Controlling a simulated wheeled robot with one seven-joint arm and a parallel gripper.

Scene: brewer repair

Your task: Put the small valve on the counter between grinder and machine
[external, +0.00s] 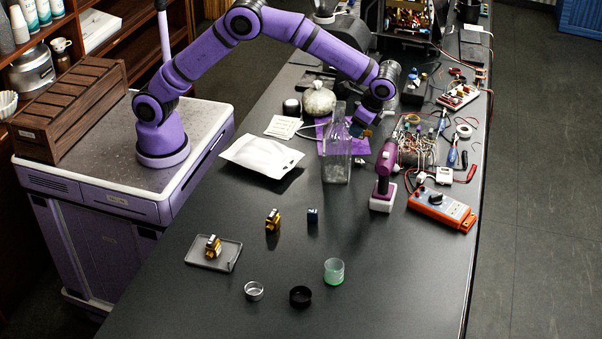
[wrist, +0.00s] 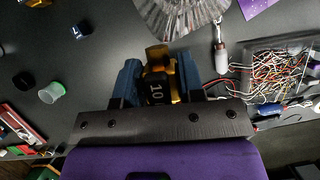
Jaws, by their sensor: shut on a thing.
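My gripper (external: 359,131) is shut on a small brass-and-black valve (wrist: 158,88) marked "10". The wrist view shows the valve between the two blue fingers. In the external view the gripper hangs over the counter (external: 390,270), just right of the clear glass vessel (external: 337,160), and the valve is mostly hidden. A similar brass-and-black part (external: 272,220) stands on the counter and another (external: 213,246) sits on a small grey tray (external: 199,262). An opened machine (external: 408,18) with copper innards stands at the back. I cannot tell surely which thing is the grinder.
A purple drill (external: 384,175), a clump of wires (external: 415,150) and an orange meter (external: 440,207) crowd the right. A dark cube (external: 312,215), green cup (external: 333,270), black ring (external: 300,296) and white pouch (external: 262,156) also lie there. The front right counter is clear.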

